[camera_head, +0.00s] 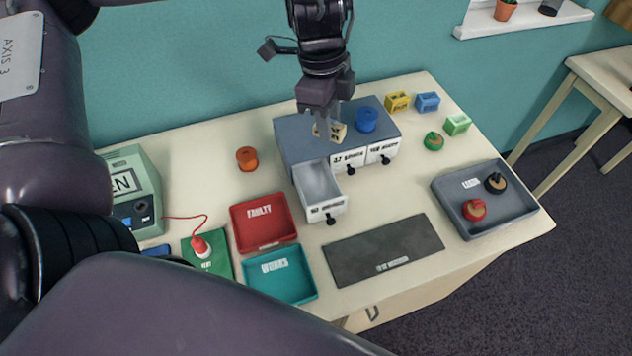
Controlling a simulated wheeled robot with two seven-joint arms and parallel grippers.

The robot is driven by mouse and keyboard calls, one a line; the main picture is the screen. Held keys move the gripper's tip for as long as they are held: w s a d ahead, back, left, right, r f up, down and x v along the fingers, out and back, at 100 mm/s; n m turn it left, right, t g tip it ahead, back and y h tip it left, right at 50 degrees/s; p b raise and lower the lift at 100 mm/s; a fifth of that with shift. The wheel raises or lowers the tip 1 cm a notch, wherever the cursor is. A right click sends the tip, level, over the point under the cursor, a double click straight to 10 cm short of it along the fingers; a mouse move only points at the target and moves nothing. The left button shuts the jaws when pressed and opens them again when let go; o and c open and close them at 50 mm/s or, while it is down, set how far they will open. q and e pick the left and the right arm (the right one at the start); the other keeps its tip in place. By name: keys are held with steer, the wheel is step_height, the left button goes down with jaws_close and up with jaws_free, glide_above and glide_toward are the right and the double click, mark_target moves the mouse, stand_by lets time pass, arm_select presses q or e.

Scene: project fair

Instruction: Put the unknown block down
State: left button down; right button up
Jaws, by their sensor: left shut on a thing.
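My left gripper (328,117) points down over the grey drawer cabinet (297,133). It is shut on a small pale yellow block (338,131), the likely unknown block. The block is just above or at the cabinet top; I cannot tell whether it touches. The fingers hide part of it. One cabinet drawer (319,184) is pulled out at the front left and looks empty. The other visible drawers are shut. My right gripper is not in view.
A red FAULTY tray (264,236), teal WORKS tray (294,291) and bare dark mat (385,247) lie in front. A grey tray (465,226) holds red and black pieces. A blue spool (366,119) stands on the cabinet. Yellow, blue and green blocks stand behind right.

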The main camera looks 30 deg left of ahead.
arm_select(q)
steer(key=m, duration=0.3)
steer(key=m+p, duration=0.1)
steer(key=shift+a+f+m+g, duration=0.2)
steer(key=shift+f+m+g, duration=0.1)
steer(key=shift+f, duration=0.05)
steer(key=m, duration=0.1)
steer(key=a+m, duration=0.1)
steer(key=m, duration=0.1)
steer(key=shift+s+a+f, duration=0.1)
steer(key=shift+s+f, duration=0.1)
steer(key=shift+f, duration=0.15)
steer(key=shift+a+f+m+p, duration=0.15)
steer(key=shift+f+m+p, duration=0.2)
steer(key=shift+m, duration=0.55)
steer(key=b, duration=0.3)
glide_above(319, 198)
steer(key=f, duration=1.5)
steer(key=shift+w+f, duration=0.2)
steer(key=shift+f, duration=0.1)
step_height(319, 198, down, 4)
steer(key=shift+r+b, duration=0.2)
steer(key=shift+b, duration=0.2)
steer(key=shift+a+f, duration=0.1)
steer(key=shift+f, duration=0.25)
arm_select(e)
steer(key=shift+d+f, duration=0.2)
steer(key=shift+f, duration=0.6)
